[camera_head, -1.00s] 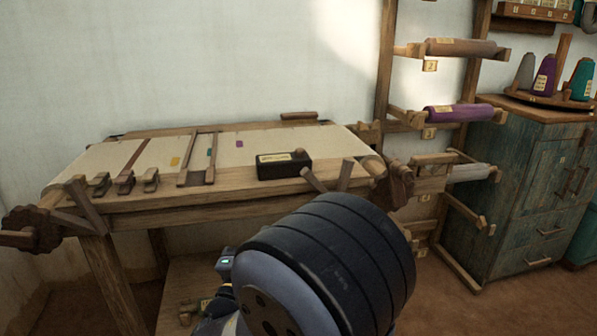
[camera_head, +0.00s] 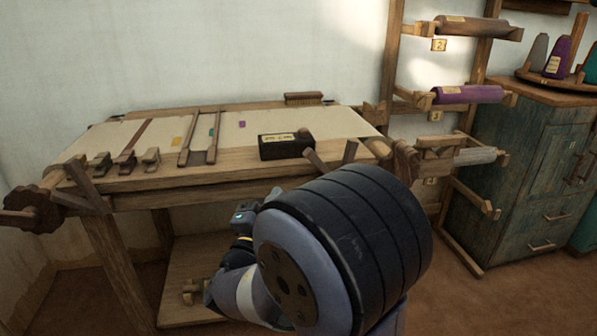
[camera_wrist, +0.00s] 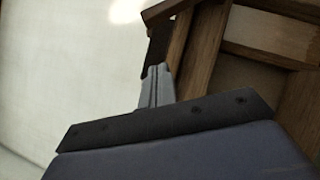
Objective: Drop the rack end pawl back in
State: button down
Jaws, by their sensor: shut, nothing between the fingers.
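The loom (camera_head: 225,168) stands at the left with cream cloth across its top. At its right end, nearer the rack, is a toothed wooden wheel (camera_head: 404,160). My gripper (camera_wrist: 157,52) is shut and empty in the wrist view, pointing toward wooden framing (camera_wrist: 205,55). In the head view my arm hides its fingertips.
A black box (camera_head: 287,146) sits on the loom's front beam, with several small wooden blocks (camera_head: 127,161) further left. A brush (camera_head: 304,98) lies on the back beam. A rack with a purple roll (camera_head: 467,94) and a teal cabinet (camera_head: 530,180) stand right. Brown floor lies open in front.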

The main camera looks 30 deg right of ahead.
aim_at(306, 157)
jog(key=shift+w+d+r+b, duration=0.2)
jog(key=shift+w+d+r, duration=0.4)
jog(key=shift+d, duration=0.65)
jog(key=shift+w+d+r+b, duration=0.2)
jog(key=shift+w+d+r, duration=0.4)
jog(key=shift+d, duration=0.6)
jog(key=shift+w+d+r+b, duration=0.2)
jog(key=shift+w+d+r, duration=0.35)
jog(key=shift+d, duration=0.7)
jog(key=shift+s+d+r+m+g, duration=0.1)
jog(key=shift+d+r+m+g, duration=0.3)
jog(key=shift+r+m, duration=0.3)
jog(key=s+d+r+m+g+y+p, duration=0.2)
jog(key=d+r+m+g+y+p, duration=0.1)
jog(key=d+m, duration=0.5)
jog(key=shift+s+d+r+g+y+p, duration=0.3)
jog(key=shift+d+r+y+p, duration=0.15)
jog(key=shift+r, duration=0.3)
jog(key=shift+d, duration=0.1)
